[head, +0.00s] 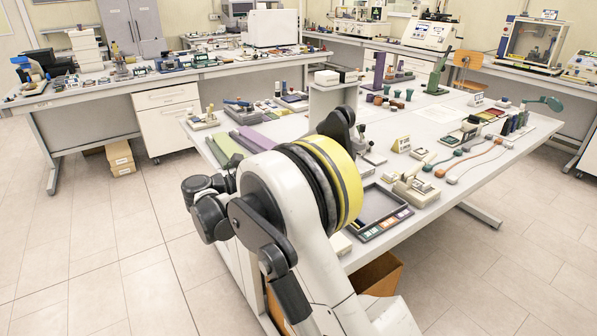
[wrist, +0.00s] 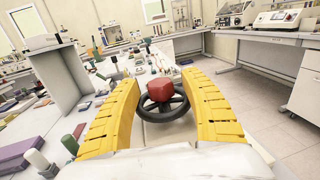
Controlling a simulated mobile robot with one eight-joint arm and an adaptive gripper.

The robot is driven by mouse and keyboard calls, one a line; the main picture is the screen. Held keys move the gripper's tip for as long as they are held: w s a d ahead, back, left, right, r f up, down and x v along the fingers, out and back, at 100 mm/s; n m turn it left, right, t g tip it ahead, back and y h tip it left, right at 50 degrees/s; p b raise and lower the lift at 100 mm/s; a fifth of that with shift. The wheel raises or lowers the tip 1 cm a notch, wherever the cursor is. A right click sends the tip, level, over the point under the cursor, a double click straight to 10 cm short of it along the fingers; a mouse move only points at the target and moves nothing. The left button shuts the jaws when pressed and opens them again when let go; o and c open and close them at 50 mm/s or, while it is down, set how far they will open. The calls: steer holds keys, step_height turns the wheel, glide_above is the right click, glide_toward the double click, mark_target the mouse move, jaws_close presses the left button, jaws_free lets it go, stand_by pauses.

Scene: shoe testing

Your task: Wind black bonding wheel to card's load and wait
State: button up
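A black spoked handwheel (wrist: 152,114) shows in the wrist view, between and beyond the two yellow fingers of my gripper (wrist: 160,82). A red faceted block (wrist: 160,87) sits at the wheel's upper middle and covers part of it. My fingers are spread wide, one on each side of the wheel. The right rim looks close to the right finger; I cannot tell whether they touch. In the head view my arm hides the gripper and I cannot make out the wheel. A small yellowish standing card (head: 401,144) is on the table; its writing is too small to read.
The white table (head: 440,125) carries a dark tray (head: 378,208), a beige device (head: 415,191) and cables with orange and teal ends. A grey raised stand (head: 332,98) is behind my arm. A second bench (head: 105,84) is at the left. Floor is clear right of the table.

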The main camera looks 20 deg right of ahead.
steer(key=s+a, duration=0.1)
steer(key=a, duration=1.1)
steer(key=shift+s, duration=0.35)
steer(key=shift+d, duration=0.1)
steer(key=d+r+y, duration=0.1)
steer(key=d, duration=0.2)
steer(key=s+d+r+m+y, duration=0.1)
steer(key=d, duration=0.1)
steer(key=d+r+y, duration=0.1)
steer(key=d, duration=0.2)
steer(key=shift+s+d+m, duration=0.2)
steer(key=shift+d+m, duration=0.1)
steer(key=s+d+f+m+t+y, duration=0.1)
steer(key=s+d+f+m+y, duration=0.1)
steer(key=s+d+m+y, duration=0.45)
steer(key=s+d+f+m+t+y, duration=0.1)
steer(key=s+m+y, duration=0.15)
steer(key=s, duration=0.65)
steer(key=s+a+f+m+t+y, duration=0.2)
steer(key=s+a+f+m+y, duration=0.2)
steer(key=s+m, duration=0.5)
steer(key=shift+s+a+f+t+y, duration=0.15)
steer(key=shift+s+f+t+y, duration=0.15)
steer(key=shift+s+f+y, duration=0.5)
